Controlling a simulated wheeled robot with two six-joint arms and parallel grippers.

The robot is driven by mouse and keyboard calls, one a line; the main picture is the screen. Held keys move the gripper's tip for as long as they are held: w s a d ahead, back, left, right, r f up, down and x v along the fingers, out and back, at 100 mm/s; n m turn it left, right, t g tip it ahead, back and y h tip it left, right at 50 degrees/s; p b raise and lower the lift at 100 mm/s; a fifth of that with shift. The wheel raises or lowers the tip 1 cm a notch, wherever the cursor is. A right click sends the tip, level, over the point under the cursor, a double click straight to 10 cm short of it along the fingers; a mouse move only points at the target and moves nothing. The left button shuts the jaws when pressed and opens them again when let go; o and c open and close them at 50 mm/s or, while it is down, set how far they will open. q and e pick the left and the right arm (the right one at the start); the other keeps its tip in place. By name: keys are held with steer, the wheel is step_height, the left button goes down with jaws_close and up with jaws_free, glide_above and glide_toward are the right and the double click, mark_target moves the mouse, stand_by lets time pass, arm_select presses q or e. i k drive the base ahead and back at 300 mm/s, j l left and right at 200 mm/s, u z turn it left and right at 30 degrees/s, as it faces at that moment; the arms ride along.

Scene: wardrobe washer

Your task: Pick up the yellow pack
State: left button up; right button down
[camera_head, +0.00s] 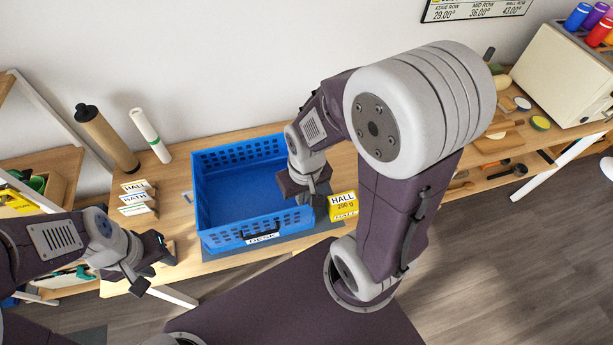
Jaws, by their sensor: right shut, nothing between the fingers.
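The yellow pack (343,206), labelled HALL 200 g, stands on the table just right of the blue crate. My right gripper (306,196) is shut and empty over the crate's right wall, just left of the pack and apart from it as far as I can tell. My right forearm and wrist hide part of the crate's right side. My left gripper (157,271) is at the table's front edge, left of the crate. Its fingers stand apart and hold nothing visible.
The empty blue crate (240,240), labelled DESK, sits on a dark mat. Small labelled blocks (137,198) stand left of it. A brown tube (105,138) and a white roll (150,134) stand behind. Utensils and a cream box (560,75) are on the right.

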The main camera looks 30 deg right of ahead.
mark_target(344, 205)
steer(key=k+l, duration=0.15)
steer(key=l, duration=0.2)
steer(key=k+l, duration=0.1)
steer(key=l, duration=0.2)
steer(key=k+l, duration=0.15)
steer(key=l, duration=0.2)
steer(key=k+l, duration=0.15)
steer(key=l, duration=0.2)
steer(key=u, duration=0.05)
